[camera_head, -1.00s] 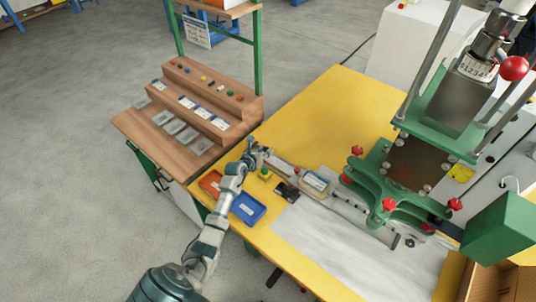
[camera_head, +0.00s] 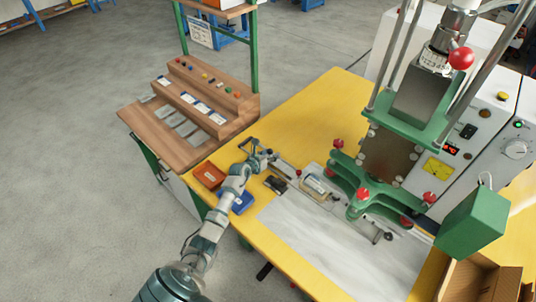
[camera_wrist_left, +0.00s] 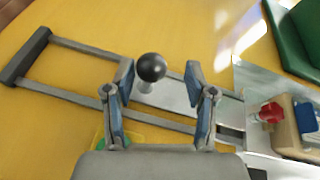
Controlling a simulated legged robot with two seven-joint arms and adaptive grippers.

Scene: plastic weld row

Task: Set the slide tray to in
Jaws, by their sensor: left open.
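The slide tray (camera_head: 331,190) is a pale metal plate carrying a beige block, on the yellow bench left of the green press. In the left wrist view its plate (camera_wrist_left: 176,93) lies along two grey rails, with a black ball knob (camera_wrist_left: 151,67) standing up from it. The beige block (camera_wrist_left: 293,127) with a red clamp tip shows at right. My left gripper (camera_head: 262,158) is above the rails' outer end. In the left wrist view the open gripper (camera_wrist_left: 160,75) has one finger on each side of the knob; contact cannot be told. My right gripper is not in view.
The green press (camera_head: 385,175) with red knobs stands right of the tray. An orange bin (camera_head: 208,176) and a partly hidden blue bin (camera_head: 242,203) sit at the bench's left edge near my arm. A dark rail end bar (camera_wrist_left: 25,55) lies beyond the knob.

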